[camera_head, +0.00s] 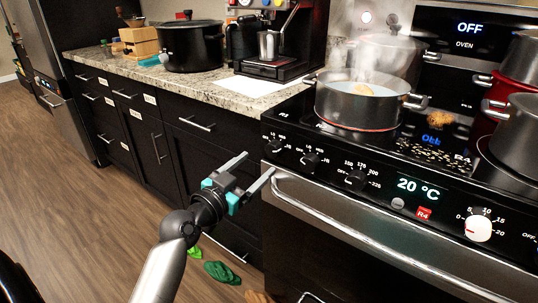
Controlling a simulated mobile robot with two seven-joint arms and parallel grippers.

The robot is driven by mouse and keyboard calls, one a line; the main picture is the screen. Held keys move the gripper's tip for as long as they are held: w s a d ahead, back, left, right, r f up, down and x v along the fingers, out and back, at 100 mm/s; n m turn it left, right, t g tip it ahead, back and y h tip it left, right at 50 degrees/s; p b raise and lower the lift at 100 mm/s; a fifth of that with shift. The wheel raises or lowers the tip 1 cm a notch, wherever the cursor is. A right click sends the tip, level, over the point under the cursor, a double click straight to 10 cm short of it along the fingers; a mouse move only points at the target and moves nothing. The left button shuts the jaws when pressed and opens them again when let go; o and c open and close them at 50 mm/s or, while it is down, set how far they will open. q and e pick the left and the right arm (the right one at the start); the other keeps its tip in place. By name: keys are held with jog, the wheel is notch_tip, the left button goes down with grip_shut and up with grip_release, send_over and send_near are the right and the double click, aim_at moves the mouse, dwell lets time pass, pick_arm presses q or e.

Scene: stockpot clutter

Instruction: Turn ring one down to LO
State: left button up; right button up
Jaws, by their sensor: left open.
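The black stove's front panel (300,138) carries black knobs: a leftmost knob (274,147), a second knob (311,160) and a third knob (355,180) with temperature numbers. The small labels are too blurred to tell which is ring one. A steaming pot (360,100) stands on a ring with a glowing red edge at the front left of the cooktop. My left gripper (259,163) is open and empty, its fingers pointing up and right, close by the leftmost knob. Contact with the stove cannot be told. My right gripper is not in view.
A display reading 20 °C (418,189) and a white timer knob (479,229) sit further right. An oven handle (360,234) runs below the panel. A granite counter (205,88) with a black pot (190,46) and a coffee machine (272,45) lies left. Green items (221,272) lie on the floor.

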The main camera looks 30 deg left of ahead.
aim_at(272, 151)
pick_arm(q)
jog(key=w+b, duration=0.1)
jog(key=w, duration=0.4)
jog(key=shift+w, duration=0.85)
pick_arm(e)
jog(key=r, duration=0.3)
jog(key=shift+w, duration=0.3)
pick_arm(q)
jog(key=shift+c, duration=0.2)
grip_shut()
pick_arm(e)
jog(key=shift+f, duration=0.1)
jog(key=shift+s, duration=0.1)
